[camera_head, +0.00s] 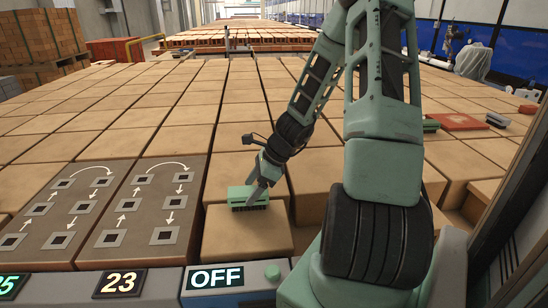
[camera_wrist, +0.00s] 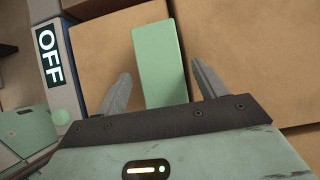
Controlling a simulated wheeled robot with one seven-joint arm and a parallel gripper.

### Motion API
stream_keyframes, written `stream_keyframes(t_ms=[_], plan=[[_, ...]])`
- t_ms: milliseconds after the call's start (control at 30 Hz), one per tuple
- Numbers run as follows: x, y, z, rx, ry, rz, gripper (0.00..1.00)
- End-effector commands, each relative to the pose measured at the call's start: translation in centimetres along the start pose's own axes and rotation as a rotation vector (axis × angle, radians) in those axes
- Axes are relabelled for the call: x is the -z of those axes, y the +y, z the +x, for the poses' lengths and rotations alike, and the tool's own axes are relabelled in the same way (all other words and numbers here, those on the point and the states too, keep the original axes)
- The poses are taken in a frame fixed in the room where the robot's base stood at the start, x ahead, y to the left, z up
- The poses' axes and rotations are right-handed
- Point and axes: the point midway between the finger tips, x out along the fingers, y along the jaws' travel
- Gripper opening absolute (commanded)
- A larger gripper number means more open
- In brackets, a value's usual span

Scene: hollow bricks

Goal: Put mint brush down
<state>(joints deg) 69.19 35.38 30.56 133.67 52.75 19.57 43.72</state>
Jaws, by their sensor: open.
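The mint brush (camera_head: 241,197) is a small block with a mint-green top and dark bristles below. It rests on a tan brick (camera_head: 245,235) near the front. In the wrist view its flat mint top (camera_wrist: 160,65) shows between the two grey fingers of my gripper (camera_wrist: 165,85). The fingers stand apart, with a gap on each side of the brush. In the head view my gripper (camera_head: 258,188) reaches down at the brush, and a finger covers part of it.
Dark panels with arrows and square markers (camera_head: 145,215) lie left of the brush. An OFF box with a green button (camera_head: 232,278) stands in front. Other brushes (camera_head: 497,120) lie at the right near a reddish plate (camera_head: 457,121). Rows of tan bricks extend behind.

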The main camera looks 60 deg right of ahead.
Motion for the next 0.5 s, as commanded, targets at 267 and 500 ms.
stream_keyframes(t_ms=[267, 500], plan=[[0.0, 0.0, -6.3, 0.006, 0.004, -0.003, 0.71], [0.1, 0.1, -11.0, 0.003, 0.002, -0.002, 0.71]])
